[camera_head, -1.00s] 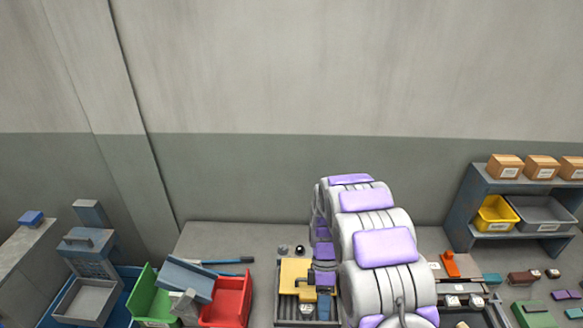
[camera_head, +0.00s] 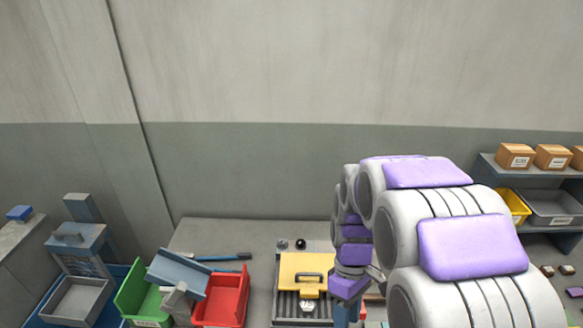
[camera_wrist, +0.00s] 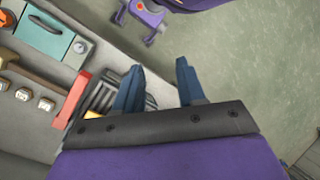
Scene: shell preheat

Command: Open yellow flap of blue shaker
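The yellow flap (camera_head: 302,264), with a dark handle on it, lies flat over the far part of a box with dark grey ribs (camera_head: 284,306) in the head view. I cannot make out blue on this box. My gripper shows in the wrist view (camera_wrist: 158,66) with its two blue fingers apart and nothing between them. In the head view, part of my gripper (camera_head: 345,312) is right of the flap, clear of the handle; my arm hides the rest. In the wrist view a small yellow patch (camera_wrist: 93,114) and dark ribs show by the left finger.
Green (camera_head: 138,296) and red (camera_head: 222,300) bins stand left of the box, with a tilted grey-blue chute (camera_head: 180,274) over them. A blue-handled tool (camera_head: 228,257) lies behind. A shelf (camera_head: 490,172) stands at the right. The wrist view shows a teal box (camera_wrist: 50,36) and a red bar (camera_wrist: 72,98).

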